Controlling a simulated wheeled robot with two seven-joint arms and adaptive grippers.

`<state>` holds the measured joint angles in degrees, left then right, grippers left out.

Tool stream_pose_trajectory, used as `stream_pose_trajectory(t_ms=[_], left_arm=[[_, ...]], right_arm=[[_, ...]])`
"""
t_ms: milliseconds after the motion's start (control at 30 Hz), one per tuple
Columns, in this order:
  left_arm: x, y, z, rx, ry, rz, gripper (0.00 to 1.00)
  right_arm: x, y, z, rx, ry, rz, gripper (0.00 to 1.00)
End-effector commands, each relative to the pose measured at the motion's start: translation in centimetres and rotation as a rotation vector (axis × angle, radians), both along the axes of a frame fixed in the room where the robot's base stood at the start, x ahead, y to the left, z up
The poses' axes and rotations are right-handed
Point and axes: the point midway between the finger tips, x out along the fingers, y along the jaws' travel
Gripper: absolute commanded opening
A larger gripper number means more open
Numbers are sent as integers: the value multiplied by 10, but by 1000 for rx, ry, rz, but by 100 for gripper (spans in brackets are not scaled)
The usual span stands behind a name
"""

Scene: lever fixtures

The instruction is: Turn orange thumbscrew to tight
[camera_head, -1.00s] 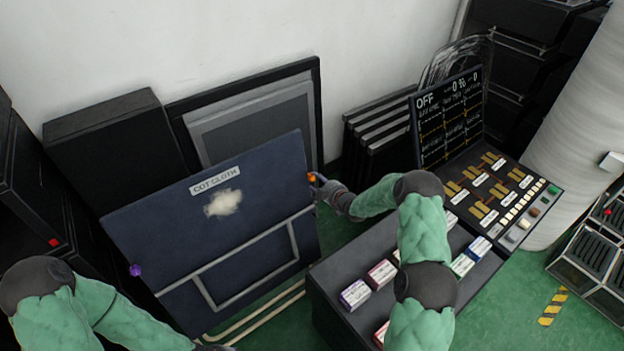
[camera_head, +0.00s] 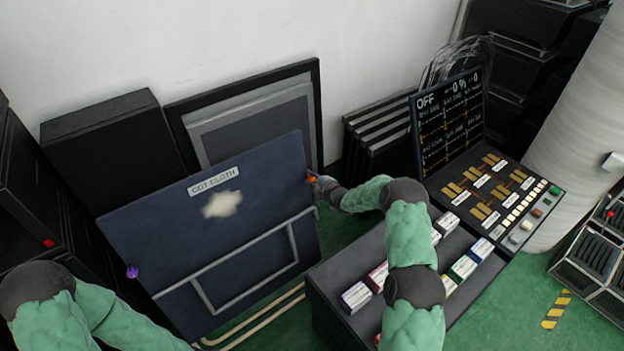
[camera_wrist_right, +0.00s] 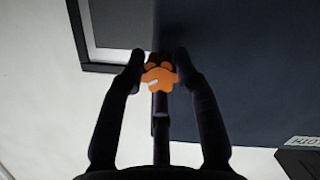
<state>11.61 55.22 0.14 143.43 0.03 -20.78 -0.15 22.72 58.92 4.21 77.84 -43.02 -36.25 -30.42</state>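The orange thumbscrew (camera_head: 310,179) is at the upper right edge of the dark blue panel labelled "COT CLOTH" (camera_head: 150,240). In the right wrist view the thumbscrew (camera_wrist_right: 160,77) is a lobed orange knob with a small white mark on its left side. My right gripper (camera_head: 318,184) is at the knob. In the wrist view its two fingertips (camera_wrist_right: 159,62) stand on either side of the knob and appear to touch it. My left arm is at the lower left, with its gripper out of view.
A purple knob (camera_head: 132,272) sits on the panel's left edge. A black console (camera_head: 330,285) with coloured boxes stands to the right, with a screen reading "OFF" (camera_head: 447,120) behind it. Dark framed boards (camera_head: 318,110) lean on the wall behind the panel.

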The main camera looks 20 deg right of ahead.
Motion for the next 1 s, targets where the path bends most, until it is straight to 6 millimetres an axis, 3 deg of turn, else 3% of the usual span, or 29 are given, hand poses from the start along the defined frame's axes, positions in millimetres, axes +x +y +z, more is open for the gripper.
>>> stream_pose_trajectory(t_ms=[667, 1000], left_arm=[[0, 0, 0, 0, 0, 0, 40], [0, 0, -3, 0, 0, 0, 40]], right_arm=[[1, 6, 1, 17, 1, 7, 0], [1, 7, 2, 118, 28, -13, 0]])
